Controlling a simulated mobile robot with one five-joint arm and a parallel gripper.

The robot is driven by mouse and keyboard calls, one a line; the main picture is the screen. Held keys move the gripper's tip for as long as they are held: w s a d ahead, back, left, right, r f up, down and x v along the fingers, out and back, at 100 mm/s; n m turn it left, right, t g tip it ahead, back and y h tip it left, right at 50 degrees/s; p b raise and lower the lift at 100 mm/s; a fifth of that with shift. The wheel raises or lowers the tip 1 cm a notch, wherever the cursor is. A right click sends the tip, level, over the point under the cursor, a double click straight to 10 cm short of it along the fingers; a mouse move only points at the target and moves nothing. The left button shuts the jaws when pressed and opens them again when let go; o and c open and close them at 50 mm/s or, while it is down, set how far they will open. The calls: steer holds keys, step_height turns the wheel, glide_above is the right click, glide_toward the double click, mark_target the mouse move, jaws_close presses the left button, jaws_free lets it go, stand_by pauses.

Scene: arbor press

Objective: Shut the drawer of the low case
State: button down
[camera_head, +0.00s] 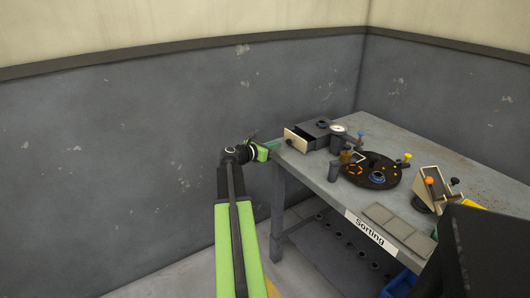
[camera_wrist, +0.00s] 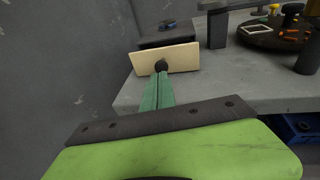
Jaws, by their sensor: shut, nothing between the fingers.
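The low case (camera_head: 318,127) is a dark grey box at the back left corner of the table. Its drawer stands open, with the tan drawer front (camera_head: 295,141) out from the case and the dark inside showing. In the wrist view the drawer front (camera_wrist: 180,57) has a dark round knob (camera_wrist: 161,66), and the case (camera_wrist: 168,38) is behind it. My gripper (camera_head: 276,144) is shut and empty, just left of the drawer front. In the wrist view its green fingers (camera_wrist: 159,80) point at the knob; I cannot tell whether they touch it.
The grey table (camera_head: 420,137) has a "Sorting" label (camera_head: 369,228) on its front edge. A dark round tray (camera_head: 371,172) with small parts, a gauge (camera_head: 339,129), a grey post (camera_head: 334,171) and a tan angled stand (camera_head: 432,185) are on it. The wall is close behind.

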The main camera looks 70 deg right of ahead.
mark_target(295, 138)
steer(key=x, duration=0.3)
steer(key=shift+s+d, duration=0.15)
steer(key=shift+d, duration=0.2)
steer(key=s+d, duration=0.2)
steer(key=d, duration=0.1)
steer(key=s+d, duration=0.1)
steer(key=d, duration=0.1)
steer(key=shift+s, duration=0.1)
steer(key=shift+r, duration=0.1)
